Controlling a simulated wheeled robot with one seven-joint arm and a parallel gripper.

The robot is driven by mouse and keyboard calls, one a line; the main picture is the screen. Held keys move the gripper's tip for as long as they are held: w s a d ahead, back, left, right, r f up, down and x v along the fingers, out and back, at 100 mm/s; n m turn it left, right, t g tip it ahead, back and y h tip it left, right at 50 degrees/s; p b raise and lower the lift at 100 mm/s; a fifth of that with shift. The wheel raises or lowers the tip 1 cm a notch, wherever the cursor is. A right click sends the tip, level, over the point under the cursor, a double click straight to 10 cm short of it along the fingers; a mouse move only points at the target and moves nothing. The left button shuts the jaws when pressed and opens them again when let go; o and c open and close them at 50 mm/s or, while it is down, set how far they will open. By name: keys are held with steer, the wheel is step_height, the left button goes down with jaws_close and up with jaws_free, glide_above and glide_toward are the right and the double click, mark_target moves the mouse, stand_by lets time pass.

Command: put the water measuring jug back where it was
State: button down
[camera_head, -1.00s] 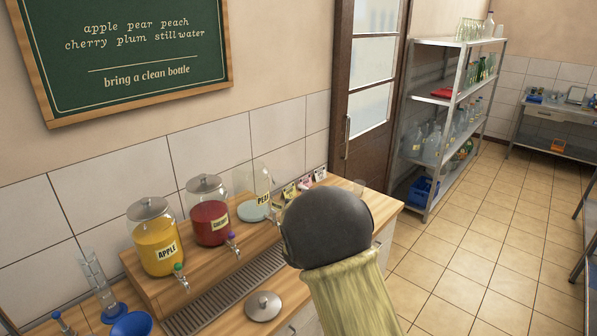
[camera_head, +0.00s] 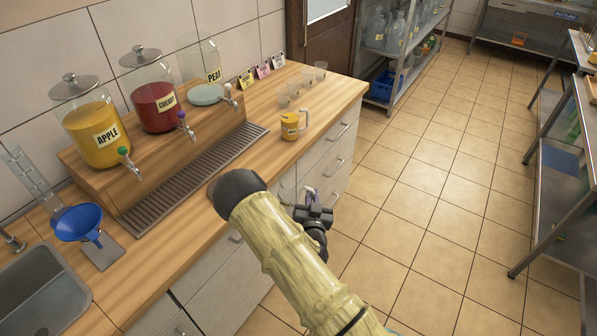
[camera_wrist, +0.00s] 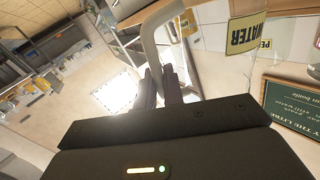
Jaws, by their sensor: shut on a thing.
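My gripper (camera_head: 310,205) is in front of the counter's drawers in the head view. In the wrist view its fingers (camera_wrist: 165,85) are shut on the pale curved handle (camera_wrist: 150,32) of the water measuring jug. The jug's yellow WATER label (camera_wrist: 255,30) shows at the upper right, upside down in the picture. The jug's clear body is hard to make out, and in the head view I cannot clearly see it.
Apple (camera_head: 95,135), cherry (camera_head: 155,104) and pear (camera_head: 206,92) dispensers stand left, above a drip grate (camera_head: 190,180). A blue funnel (camera_head: 77,222) is near the sink (camera_head: 40,295). Open floor lies right.

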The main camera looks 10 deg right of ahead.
steer(key=s+d+f+n+y+b, duration=0.1)
steer(key=s+f+b, duration=0.4)
steer(key=f, duration=0.6)
steer(key=shift+s+d+f+n+y, duration=0.3)
steer(key=shift+s+d+f+y, duration=0.1)
steer(key=shift+s+d+y, duration=0.65)
steer(key=shift+w+d+h, duration=0.1)
steer(key=shift+w+h, duration=0.05)
steer(key=shift+h, duration=0.1)
